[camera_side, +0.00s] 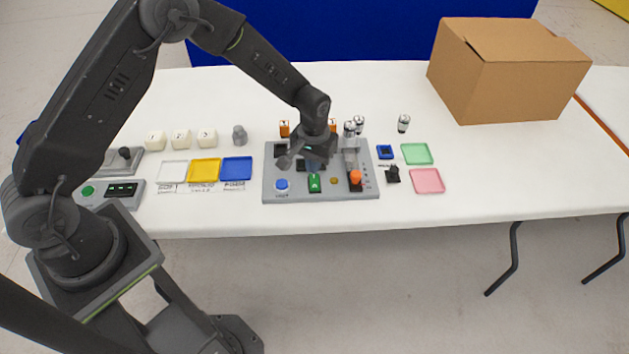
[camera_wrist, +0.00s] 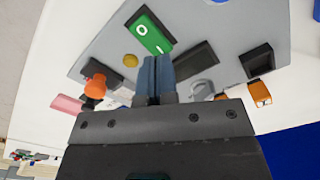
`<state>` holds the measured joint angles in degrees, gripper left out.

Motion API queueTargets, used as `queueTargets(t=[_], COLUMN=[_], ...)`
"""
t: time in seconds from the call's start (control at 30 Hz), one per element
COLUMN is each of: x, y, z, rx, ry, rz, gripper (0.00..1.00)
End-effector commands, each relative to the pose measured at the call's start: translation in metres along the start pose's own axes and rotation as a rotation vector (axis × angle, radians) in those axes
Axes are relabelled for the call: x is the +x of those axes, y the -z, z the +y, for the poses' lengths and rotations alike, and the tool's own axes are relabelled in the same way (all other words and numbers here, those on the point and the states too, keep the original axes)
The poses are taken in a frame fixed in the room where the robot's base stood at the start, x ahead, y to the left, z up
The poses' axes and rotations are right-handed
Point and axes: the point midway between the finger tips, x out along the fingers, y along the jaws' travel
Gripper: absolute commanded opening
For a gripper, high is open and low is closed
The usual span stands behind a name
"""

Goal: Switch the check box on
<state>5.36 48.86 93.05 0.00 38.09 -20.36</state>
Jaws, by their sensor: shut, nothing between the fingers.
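The check box appears to be the grey panel (camera_side: 355,192) on the white table; it also fills much of the wrist view (camera_wrist: 228,35). A green rocker switch (camera_side: 315,184) sits on its front middle. In the wrist view the green rocker (camera_wrist: 150,36) shows O and I marks in a black frame. Which side is pressed I cannot tell. My gripper (camera_side: 314,164) is over the panel, just behind the rocker in the side view. In the wrist view its blue-grey fingers (camera_wrist: 157,62) are shut and empty, apart from the rocker in the picture. Contact with the panel cannot be judged.
The panel also carries a blue button (camera_side: 282,184), an orange knob (camera_side: 355,177) and a yellow button (camera_wrist: 130,60). White, yellow and blue trays lie left; green (camera_side: 417,153) and pink trays lie right. A cardboard box (camera_side: 505,75) stands at back right.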

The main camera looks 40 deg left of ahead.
Motion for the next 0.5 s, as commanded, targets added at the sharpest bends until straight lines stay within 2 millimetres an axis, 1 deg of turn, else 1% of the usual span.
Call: queueTargets(t=[0.5], x=[0.0078], y=[0.0002], z=[0.0001], rx=[0.000], ry=[0.000], rz=[0.000], gripper=[0.00])
